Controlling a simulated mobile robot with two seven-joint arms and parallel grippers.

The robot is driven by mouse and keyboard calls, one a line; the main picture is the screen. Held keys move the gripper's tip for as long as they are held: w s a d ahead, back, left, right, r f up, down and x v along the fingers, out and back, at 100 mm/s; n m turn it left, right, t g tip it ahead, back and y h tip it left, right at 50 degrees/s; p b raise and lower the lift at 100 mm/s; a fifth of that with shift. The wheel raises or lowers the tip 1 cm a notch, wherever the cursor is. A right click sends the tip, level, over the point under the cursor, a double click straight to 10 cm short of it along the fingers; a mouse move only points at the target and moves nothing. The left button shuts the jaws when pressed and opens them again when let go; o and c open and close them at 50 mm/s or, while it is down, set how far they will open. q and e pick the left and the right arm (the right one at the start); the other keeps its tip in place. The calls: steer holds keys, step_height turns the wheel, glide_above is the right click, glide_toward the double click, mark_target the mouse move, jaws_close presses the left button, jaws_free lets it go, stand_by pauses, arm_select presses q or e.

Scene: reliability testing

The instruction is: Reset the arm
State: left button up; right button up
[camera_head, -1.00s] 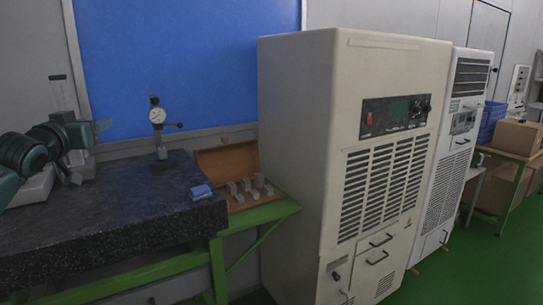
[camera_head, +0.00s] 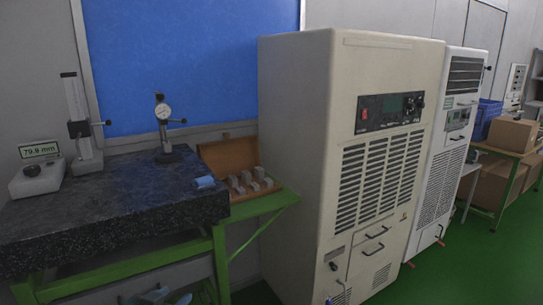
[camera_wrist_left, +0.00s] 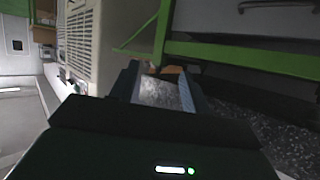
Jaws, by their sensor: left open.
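My left gripper (camera_head: 168,296) shows only in part at the bottom edge of the head view, low in front of the green table frame and below the granite plate (camera_head: 110,238). In the left wrist view its two fingers (camera_wrist_left: 160,82) stand apart, with a pale grey patch between them that I cannot identify. I see no object held. My right gripper is not visible.
On the granite plate stand a height gauge (camera_head: 82,130), a display reading 79.9 mm (camera_head: 40,152), a dial gauge stand (camera_head: 165,130) and a small blue item (camera_head: 204,183). A wooden box (camera_head: 228,152) holds metal blocks. A tall beige cabinet (camera_head: 300,150) stands right.

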arm_select(q)
steer(key=s+d+f+g, duration=0.1)
steer(key=s+d+f, duration=0.1)
steer(key=s+f, duration=0.3)
steer(key=s+d+f+g, duration=0.1)
steer(key=s+d+f, duration=0.2)
steer(key=s, duration=0.9)
steer(key=s+d+f+g, duration=0.1)
steer(key=s+d+f, duration=0.1)
steer(key=s+f, duration=0.5)
steer(key=shift+s+d+f, duration=0.15)
steer(key=shift+s+f, duration=0.15)
steer(key=shift+s, duration=0.75)
